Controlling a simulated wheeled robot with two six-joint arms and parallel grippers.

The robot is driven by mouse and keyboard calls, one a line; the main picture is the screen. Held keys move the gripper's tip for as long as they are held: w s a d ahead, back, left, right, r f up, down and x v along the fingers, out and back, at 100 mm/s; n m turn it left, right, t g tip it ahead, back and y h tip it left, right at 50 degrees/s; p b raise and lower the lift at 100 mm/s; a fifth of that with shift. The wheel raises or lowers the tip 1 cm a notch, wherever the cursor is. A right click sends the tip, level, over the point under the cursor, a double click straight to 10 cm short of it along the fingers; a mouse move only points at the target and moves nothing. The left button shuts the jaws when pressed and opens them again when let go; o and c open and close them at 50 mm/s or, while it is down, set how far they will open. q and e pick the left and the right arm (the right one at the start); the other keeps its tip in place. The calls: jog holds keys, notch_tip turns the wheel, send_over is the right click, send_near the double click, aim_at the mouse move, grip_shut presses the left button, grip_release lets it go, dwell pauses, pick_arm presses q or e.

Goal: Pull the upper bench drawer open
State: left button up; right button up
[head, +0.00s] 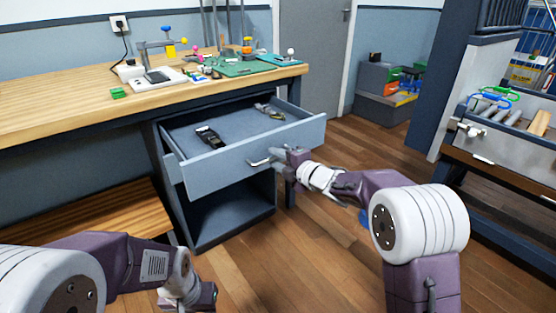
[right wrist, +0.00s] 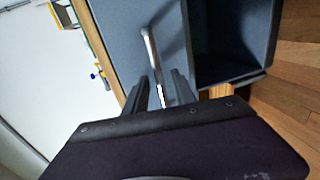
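The upper bench drawer (head: 245,160) stands well out from the grey cabinet under the bench. Its inside shows, with a dark handheld device (head: 209,137) and a metal tool (head: 269,111) in it. The bar handle (head: 262,161) is on its front. My right gripper (head: 287,160) is at the right part of the handle. In the right wrist view the handle bar (right wrist: 152,55) runs between my two fingers (right wrist: 159,92), which look apart with gaps beside the bar. My left gripper (head: 200,298) is low at the front, away from the drawer; its fingers are unclear.
The wooden bench top (head: 60,108) carries a green mat (head: 240,67), a soldering stand and small parts. An open dark compartment (head: 235,212) lies below the drawer. A wooden shelf (head: 90,225) is at the left. Floor (head: 330,240) is clear in front; a grey workstation (head: 500,140) stands at the right.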

jog(key=p+v, duration=0.3)
jog(key=v, duration=0.6)
